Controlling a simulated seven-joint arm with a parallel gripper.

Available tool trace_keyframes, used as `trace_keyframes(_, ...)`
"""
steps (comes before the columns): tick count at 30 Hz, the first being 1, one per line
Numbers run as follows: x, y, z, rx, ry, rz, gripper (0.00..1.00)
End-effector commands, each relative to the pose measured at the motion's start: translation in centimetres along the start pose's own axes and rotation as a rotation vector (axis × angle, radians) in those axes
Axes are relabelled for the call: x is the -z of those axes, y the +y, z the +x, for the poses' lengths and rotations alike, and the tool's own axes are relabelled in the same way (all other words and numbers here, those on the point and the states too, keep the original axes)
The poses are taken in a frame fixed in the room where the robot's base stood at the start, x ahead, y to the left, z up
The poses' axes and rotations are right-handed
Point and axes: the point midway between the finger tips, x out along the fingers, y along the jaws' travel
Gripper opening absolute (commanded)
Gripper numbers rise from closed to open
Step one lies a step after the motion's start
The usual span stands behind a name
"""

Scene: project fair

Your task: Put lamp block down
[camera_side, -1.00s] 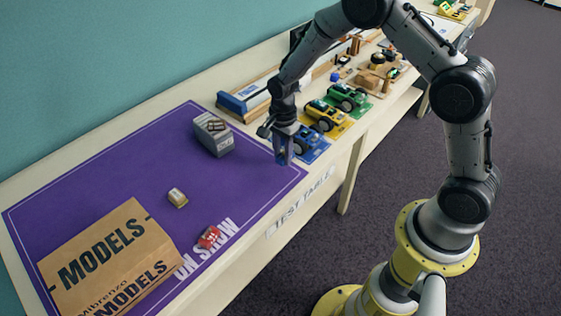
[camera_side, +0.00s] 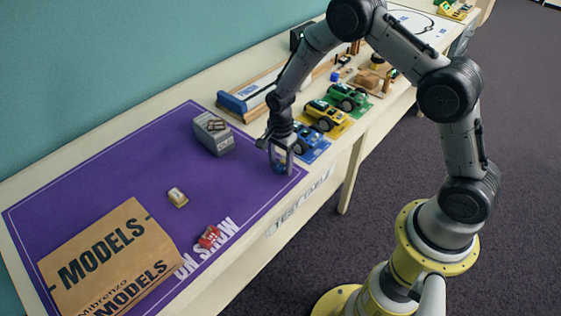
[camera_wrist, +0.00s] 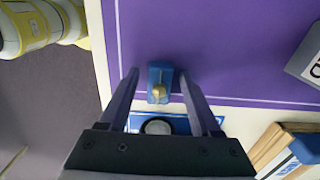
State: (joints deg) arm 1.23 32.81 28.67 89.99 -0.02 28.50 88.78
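The lamp block, a small blue block with a brass bulb-like knob (camera_wrist: 160,78), sits at the border line of the purple mat (camera_wrist: 230,40) in the wrist view. In the side view it is the small blue shape (camera_side: 280,169) near the mat's right corner. My gripper (camera_wrist: 158,75) is open, with one finger on each side of the block and a visible gap on both sides. In the side view my gripper (camera_side: 281,166) reaches down over the block and its fingers partly hide it.
A blue car (camera_side: 306,139) on a blue card stands close behind my gripper. Yellow (camera_side: 325,116) and green (camera_side: 347,97) cars follow. The mat holds a grey box (camera_side: 213,135), a cream block (camera_side: 177,197), a red block (camera_side: 210,237) and a cardboard MODELS box (camera_side: 105,262). The mat's middle is clear.

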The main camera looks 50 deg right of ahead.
Motion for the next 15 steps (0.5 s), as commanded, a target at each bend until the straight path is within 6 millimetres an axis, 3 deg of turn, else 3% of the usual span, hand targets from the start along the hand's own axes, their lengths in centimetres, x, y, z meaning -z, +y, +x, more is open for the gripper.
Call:
trace_keyframes(10,0.0,0.0,-0.3,0.001,0.000,0.000,0.66)
trace_keyframes(15,0.0,-0.1,-2.5,0.004,0.000,0.000,0.66)
